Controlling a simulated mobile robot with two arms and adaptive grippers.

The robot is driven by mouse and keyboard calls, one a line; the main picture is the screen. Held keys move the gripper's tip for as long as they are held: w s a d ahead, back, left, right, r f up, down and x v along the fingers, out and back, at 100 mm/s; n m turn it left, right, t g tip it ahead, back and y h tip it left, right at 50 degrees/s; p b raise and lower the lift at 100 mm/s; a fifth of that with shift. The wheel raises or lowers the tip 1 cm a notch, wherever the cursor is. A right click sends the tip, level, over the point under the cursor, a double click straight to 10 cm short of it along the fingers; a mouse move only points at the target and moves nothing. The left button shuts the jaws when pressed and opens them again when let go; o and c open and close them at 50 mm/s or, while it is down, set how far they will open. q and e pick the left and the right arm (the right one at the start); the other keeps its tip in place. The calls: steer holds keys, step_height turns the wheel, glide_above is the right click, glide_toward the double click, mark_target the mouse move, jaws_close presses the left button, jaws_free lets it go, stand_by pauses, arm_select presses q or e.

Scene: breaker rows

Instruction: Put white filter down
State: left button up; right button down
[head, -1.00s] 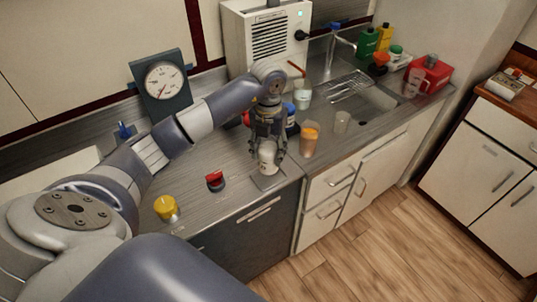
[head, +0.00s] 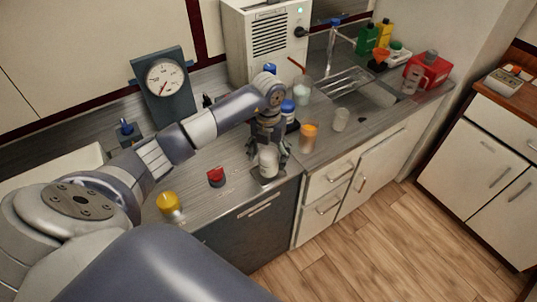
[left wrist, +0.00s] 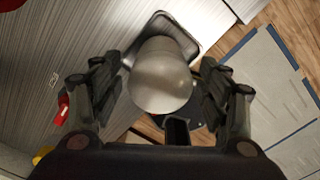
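The white filter (head: 268,162) is a pale, rounded cup-like piece near the front edge of the counter. In the left wrist view the filter (left wrist: 160,78) stands over a small rimmed square plate (left wrist: 188,42). My left gripper (head: 268,150) is around the filter from behind. In the left wrist view my left gripper (left wrist: 161,88) has one finger on each side of it, with visible gaps, so it looks open. Whether the filter's base rests fully on the plate is hard to tell. My right gripper is not in view.
A red button (head: 216,177) and a yellow knob (head: 169,205) sit to the left on the counter. An orange-filled cup (head: 309,137) and a clear cup (head: 341,120) stand close to the right. A gauge (head: 164,82) stands behind. The counter's front edge is close.

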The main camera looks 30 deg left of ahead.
arm_select(q)
steer(key=shift+r, duration=0.25)
steer(key=shift+w+r, duration=0.1)
steer(key=shift+r, duration=0.15)
step_height(320, 180, up, 10)
steer(key=b, duration=0.3)
steer(key=shift+r, duration=0.7)
